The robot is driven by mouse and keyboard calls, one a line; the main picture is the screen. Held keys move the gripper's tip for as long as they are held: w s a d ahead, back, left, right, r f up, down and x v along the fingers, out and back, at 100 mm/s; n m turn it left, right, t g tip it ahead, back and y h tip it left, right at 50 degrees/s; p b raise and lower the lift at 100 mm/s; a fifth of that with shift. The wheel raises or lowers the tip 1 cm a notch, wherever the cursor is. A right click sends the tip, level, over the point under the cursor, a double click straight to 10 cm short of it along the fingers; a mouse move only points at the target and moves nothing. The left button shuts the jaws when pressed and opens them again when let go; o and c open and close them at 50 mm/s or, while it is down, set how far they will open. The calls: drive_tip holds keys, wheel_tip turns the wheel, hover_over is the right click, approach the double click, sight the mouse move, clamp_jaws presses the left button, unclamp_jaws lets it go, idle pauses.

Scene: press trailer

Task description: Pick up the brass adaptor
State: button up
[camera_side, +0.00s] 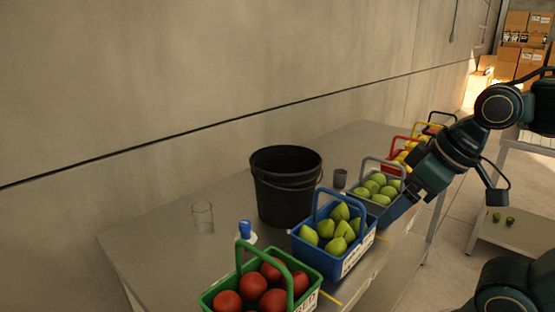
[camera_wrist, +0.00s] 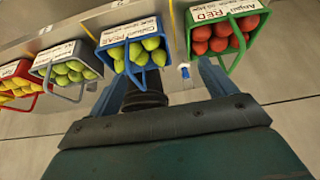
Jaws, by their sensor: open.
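I cannot make out a brass adaptor in either view. My gripper (camera_side: 396,212) is at the right in the side view, beside the front of the grey basket (camera_side: 383,167) near the table's front edge. In the wrist view my gripper (camera_wrist: 163,80) shows its two bluish fingers spread apart, with nothing held between them. The black bucket and a small blue-and-white item show beyond and between the fingers.
A grey table (camera_side: 165,243) along the wall holds a black bucket (camera_side: 284,195), clear glass (camera_side: 203,217), grey cup (camera_side: 340,178) and blue-topped item (camera_side: 245,229). Fruit baskets line its front: green (camera_side: 226,292), blue (camera_side: 322,262), grey, red, more behind. The table's left end is clear.

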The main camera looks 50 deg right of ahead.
drive_tip(key=w+d+r, duration=0.2)
drive_tip(key=w+r, duration=0.1)
drive_tip(key=w, duration=0.3)
drive_tip(key=w+d+r, duration=0.2)
drive_tip(key=w+d, duration=0.1)
drive_tip(key=w, duration=0.4)
drive_tip(key=w+d+f+m+h, duration=0.1)
drive_tip(key=w+d+f+m, duration=0.1)
drive_tip(key=w+d, duration=1.35)
drive_tip(key=w+d+f, duration=0.8)
drive_tip(key=d, duration=0.2)
drive_tip(key=shift+n+g+y, duration=0.3)
drive_tip(key=shift+n+g, duration=0.1)
drive_tip(key=shift+g, duration=0.2)
drive_tip(key=shift+s+d+f+x, duration=0.1)
drive_tip(key=shift+s+x, duration=0.15)
drive_tip(key=shift+x, duration=2.15)
drive_tip(key=shift+s+d+f+x, duration=0.1)
drive_tip(key=shift+s+x, duration=0.15)
drive_tip(key=shift+x, duration=2.15)
drive_tip(key=shift+s+f+x, duration=0.1)
drive_tip(key=shift+s+x, duration=0.15)
drive_tip(key=shift+x, duration=2.2)
drive_tip(key=shift+x, duration=2.55)
